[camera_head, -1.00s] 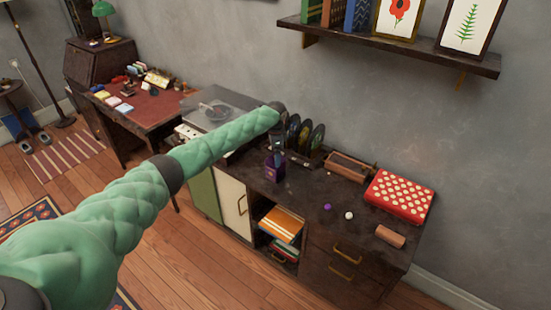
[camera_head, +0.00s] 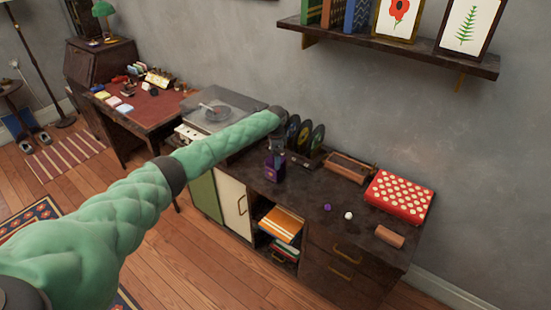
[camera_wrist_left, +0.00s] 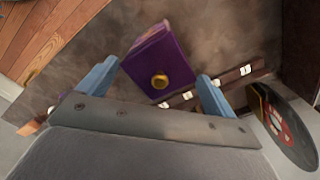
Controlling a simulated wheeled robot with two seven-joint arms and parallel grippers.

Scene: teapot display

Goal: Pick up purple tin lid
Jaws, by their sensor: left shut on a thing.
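The purple tin (camera_head: 274,168) stands on the dark cabinet top, below the end of my left arm. Its purple lid (camera_wrist_left: 172,58) with a round gold knob (camera_wrist_left: 160,81) shows in the left wrist view. My left gripper (camera_head: 277,147) is over the tin, pointing down. In the left wrist view its blue fingers (camera_wrist_left: 155,88) are on either side of the lid, and it is shut on the lid. I cannot tell whether the lid is apart from the tin body. My right gripper is not in view.
Records in a rack (camera_head: 305,138) stand close behind the tin. A turntable (camera_head: 217,115) is to the left. A purple ball (camera_head: 327,207), a white ball (camera_head: 348,216) and a red dotted box (camera_head: 400,197) are to the right. Bare cabinet top lies right of the tin.

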